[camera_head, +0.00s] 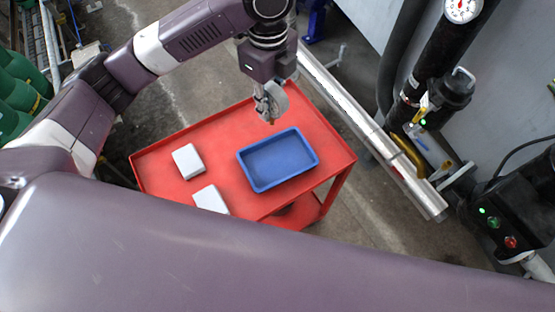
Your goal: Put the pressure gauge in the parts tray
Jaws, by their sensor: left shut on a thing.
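The blue parts tray (277,160) lies empty on the top of a red cart. My left gripper (268,112) comes down from above and is beyond the tray's far edge in the picture. It is shut on a round grey thing, which looks like the pressure gauge (280,101) seen from its side or back. The gauge's dial face is not visible, and the fingers hide part of it. The gauge is held above the cart's far edge, clear of the tray. My right gripper is not in view.
Two pale boxes, one at the left (188,161) and one nearer (210,199), lie on the red cart (233,138). A shiny metal rail (365,128) runs along the cart's right side. Another dial (463,10) is on a black pipe. Green cylinders (18,95) stand far left.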

